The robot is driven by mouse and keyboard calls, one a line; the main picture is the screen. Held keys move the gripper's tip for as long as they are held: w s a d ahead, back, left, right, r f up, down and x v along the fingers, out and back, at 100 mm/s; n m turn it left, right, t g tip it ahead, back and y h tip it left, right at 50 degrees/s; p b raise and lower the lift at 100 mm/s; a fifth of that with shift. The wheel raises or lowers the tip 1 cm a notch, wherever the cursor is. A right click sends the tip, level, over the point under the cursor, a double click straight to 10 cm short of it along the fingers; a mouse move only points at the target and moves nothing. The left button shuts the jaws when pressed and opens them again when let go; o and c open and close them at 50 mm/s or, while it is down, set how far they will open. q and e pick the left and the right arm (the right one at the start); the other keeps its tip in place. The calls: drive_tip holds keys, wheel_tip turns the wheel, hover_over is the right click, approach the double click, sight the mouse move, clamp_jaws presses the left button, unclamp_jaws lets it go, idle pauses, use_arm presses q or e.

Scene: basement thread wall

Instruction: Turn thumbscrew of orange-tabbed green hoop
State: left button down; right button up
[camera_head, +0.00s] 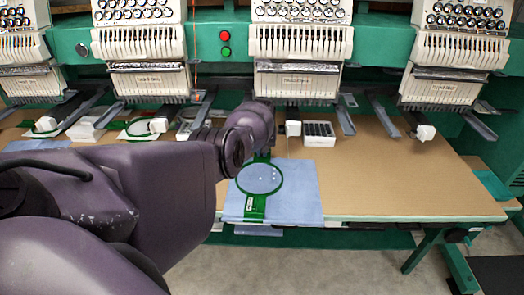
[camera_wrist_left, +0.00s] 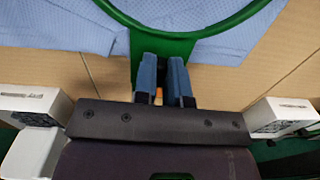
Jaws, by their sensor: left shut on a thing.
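The green hoop (camera_head: 281,184) lies around light blue cloth (camera_head: 300,205) near the table's front edge, with a green bracket and small white label towards me. Its far side reaches my left gripper (camera_head: 262,154), which my wrist partly hides. In the left wrist view, the hoop's rim (camera_wrist_left: 205,31) arcs across the top, and its green neck runs down to my blue-padded fingers (camera_wrist_left: 166,72). The fingers are nearly together at the neck. A small orange piece (camera_wrist_left: 158,94) shows between them. The thumbscrew itself is hidden between the fingers. My right gripper is not in view.
Embroidery machine heads (camera_head: 300,45) stand in a row behind the brown table (camera_head: 400,185). A black-and-white tray (camera_head: 319,133) stands just right of my wrist. Other hoops (camera_head: 140,127) lie on the left. White blocks flank my gripper in the wrist view. The table's right is clear.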

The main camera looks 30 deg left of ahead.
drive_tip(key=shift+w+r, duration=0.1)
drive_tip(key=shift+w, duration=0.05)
use_arm(q)
drive_tip(key=c, duration=1.2)
unclamp_jaws()
drive_tip(key=shift+o, duration=0.2)
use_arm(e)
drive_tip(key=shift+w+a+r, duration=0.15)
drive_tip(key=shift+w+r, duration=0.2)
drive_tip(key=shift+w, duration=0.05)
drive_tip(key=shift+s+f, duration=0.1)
